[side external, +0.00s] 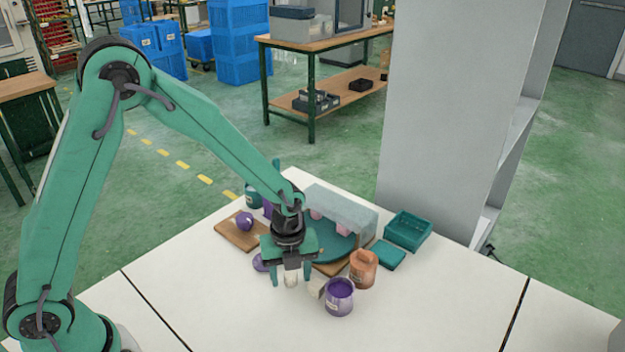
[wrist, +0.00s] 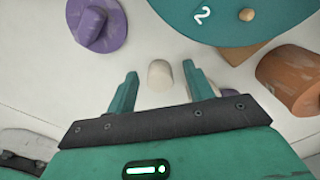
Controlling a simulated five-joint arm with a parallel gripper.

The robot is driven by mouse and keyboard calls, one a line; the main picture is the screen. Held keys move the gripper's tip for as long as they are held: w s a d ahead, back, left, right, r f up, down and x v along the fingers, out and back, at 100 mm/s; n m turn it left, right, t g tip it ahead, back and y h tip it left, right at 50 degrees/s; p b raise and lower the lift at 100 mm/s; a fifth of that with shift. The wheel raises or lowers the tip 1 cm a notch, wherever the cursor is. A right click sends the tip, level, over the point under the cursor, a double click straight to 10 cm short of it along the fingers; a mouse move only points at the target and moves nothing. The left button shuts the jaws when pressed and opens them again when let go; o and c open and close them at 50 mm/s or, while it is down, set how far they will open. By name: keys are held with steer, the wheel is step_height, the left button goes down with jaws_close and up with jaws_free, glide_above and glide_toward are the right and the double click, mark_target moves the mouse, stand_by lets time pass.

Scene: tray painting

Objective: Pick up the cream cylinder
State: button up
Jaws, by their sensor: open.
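The cream cylinder (side external: 291,281) stands on the white table under my gripper (side external: 291,272), and its top is hidden between the fingers. In the wrist view the cream cylinder (wrist: 159,75) shows between the two fingertips of my gripper (wrist: 160,76), with a gap on each side. My gripper is open and points down. The fingers do not visibly touch the cylinder.
A purple knobbed piece (wrist: 98,25) lies left of the cylinder. A teal round plate (wrist: 222,18) marked 2 is beyond it. A purple cup (side external: 339,298) and an orange cup (side external: 363,268) stand to the right. The table front is clear.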

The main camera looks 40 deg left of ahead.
steer(key=c, duration=1)
steer(key=shift+r, duration=0.15)
steer(key=shift+r, duration=0.55)
steer(key=r, duration=0.3)
steer(key=shift+s+d+r, duration=0.1)
steer(key=shift+d, duration=0.1)
steer(key=s+d+r, duration=0.4)
steer(key=s+d, duration=0.1)
steer(key=s+d+r, duration=0.2)
steer(key=s, duration=0.1)
steer(key=shift+s+d+r, duration=0.15)
steer(key=shift+d+r, duration=0.1)
steer(key=shift+d, duration=0.05)
glide_toward(291, 275)
steer(key=w+d, duration=0.2)
steer(key=d, duration=0.3)
steer(key=shift+n, duration=0.3)
steer(key=w+a, duration=0.1)
steer(key=w, duration=0.1)
steer(key=w+a, duration=0.2)
steer(key=w, duration=0.1)
steer(key=w+a+f, duration=0.1)
steer(key=w, duration=0.1)
steer(key=shift+w+a, duration=0.3)
steer(key=shift+w, duration=0.1)
